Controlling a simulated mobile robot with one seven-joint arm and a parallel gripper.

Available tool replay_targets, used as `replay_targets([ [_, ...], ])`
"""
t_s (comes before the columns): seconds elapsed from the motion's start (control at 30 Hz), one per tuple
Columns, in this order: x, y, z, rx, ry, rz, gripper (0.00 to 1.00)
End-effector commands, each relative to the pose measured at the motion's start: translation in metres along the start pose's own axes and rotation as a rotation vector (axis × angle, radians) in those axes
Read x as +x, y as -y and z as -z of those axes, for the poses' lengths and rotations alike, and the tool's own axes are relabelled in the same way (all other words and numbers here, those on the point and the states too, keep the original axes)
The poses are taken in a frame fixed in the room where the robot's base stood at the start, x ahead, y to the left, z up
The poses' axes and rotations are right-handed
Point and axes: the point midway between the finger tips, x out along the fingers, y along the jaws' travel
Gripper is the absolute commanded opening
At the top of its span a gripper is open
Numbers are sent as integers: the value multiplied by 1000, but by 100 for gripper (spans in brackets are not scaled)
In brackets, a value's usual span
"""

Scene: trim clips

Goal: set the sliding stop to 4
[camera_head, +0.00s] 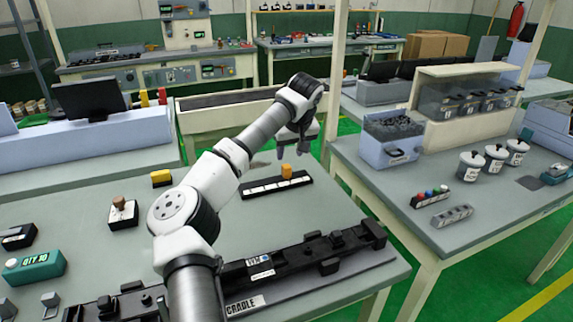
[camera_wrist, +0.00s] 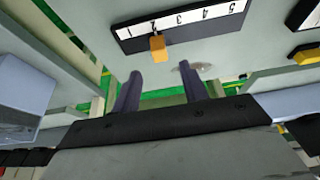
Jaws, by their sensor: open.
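The sliding stop is an orange block (camera_head: 286,171) on a dark rail with a white number scale (camera_head: 262,189), near the rail's right end in the head view. In the wrist view the orange stop (camera_wrist: 157,47) is beside the 2 on the scale (camera_wrist: 185,20), which reads from 1 to 5. My gripper (camera_head: 297,152) is above and behind the stop in the head view. In the wrist view its two dark fingers (camera_wrist: 160,88) are apart with nothing between them, and the stop shows beyond them. They do not appear to touch it.
On the same table are a long black cradle fixture (camera_head: 305,262) in front, a small stamp-like block (camera_head: 123,212), a yellow block (camera_head: 161,178) and a green box (camera_head: 35,268). Bare tabletop surrounds the rail. Another table (camera_head: 470,215) with jars is at right.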

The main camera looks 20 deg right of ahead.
Motion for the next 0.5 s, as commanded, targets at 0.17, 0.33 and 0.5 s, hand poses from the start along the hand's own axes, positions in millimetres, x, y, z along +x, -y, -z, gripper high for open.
replay_targets([
  [0.17, 37, -1, 0, -1, 4, -2, 44],
  [0.33, 64, -1, 0, -1, 3, -2, 44],
  [0.5, 78, -1, 0, 0, 0, -3, 44],
])
